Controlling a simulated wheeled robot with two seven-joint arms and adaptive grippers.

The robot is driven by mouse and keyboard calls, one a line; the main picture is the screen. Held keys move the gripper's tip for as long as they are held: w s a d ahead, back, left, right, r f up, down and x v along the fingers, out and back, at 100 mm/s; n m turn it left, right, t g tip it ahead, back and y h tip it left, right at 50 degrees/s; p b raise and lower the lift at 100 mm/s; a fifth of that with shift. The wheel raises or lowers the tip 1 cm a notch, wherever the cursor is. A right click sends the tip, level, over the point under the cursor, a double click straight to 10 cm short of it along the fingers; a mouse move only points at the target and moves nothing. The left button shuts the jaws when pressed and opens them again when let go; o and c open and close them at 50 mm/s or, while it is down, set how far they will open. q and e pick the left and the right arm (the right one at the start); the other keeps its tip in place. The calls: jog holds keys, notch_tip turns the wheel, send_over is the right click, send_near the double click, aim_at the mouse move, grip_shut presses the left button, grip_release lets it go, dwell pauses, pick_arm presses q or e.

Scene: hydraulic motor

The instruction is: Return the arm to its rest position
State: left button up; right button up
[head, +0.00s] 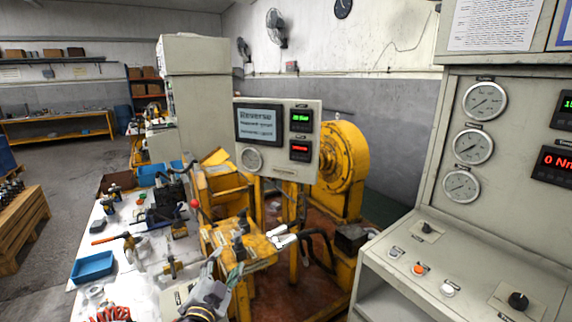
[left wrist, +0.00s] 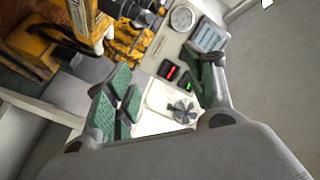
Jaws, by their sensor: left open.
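My left arm comes in at the bottom of the head view, and its grey left gripper (head: 224,268) is raised beside the front of the yellow machine stand (head: 258,252). Its fingers with green pads are spread apart, with nothing between them. The left wrist view also shows the left gripper (left wrist: 160,90) open and empty, with green pads on both sides. Behind the fingers there, the display panel (left wrist: 188,62) appears tilted, with its red and green readouts. The right gripper does not show in either view.
A cluttered workbench (head: 72,298) with a blue tray (head: 92,267) and tools lies to the left. A display panel (head: 275,135) and yellow round housing (head: 342,160) stand ahead. A grey control console (head: 465,265) with gauges and knobs is on the right. Open floor (head: 60,235) lies far left.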

pick_arm(q)
jog(key=s+a+f+n+g+y, duration=0.2)
jog(key=s+a+f+n+g, duration=0.15)
jog(key=f, duration=0.25)
jog(key=s+a+f+n+g+y, duration=0.1)
jog(key=s+a+f+n+g, duration=0.15)
jog(key=s+f, duration=0.3)
jog(key=s+f+n+g+h, duration=0.1)
jog(key=s+f+g, duration=0.35)
jog(key=s, duration=0.35)
jog(key=s+f+n+g, duration=0.1)
jog(key=s+f+g, duration=0.3)
jog(key=s+f, duration=0.3)
notch_tip(320, 180, down, 30)
jog(key=s+a+f+g, duration=0.1)
jog(key=s, duration=0.2)
jog(key=s+a+f, duration=0.3)
jog(key=s+f, duration=0.7)
jog(key=s+a+f+m+g, duration=0.1)
jog(key=s+a+f, duration=0.3)
jog(key=s+f, duration=0.6)
jog(key=shift+s, duration=0.55)
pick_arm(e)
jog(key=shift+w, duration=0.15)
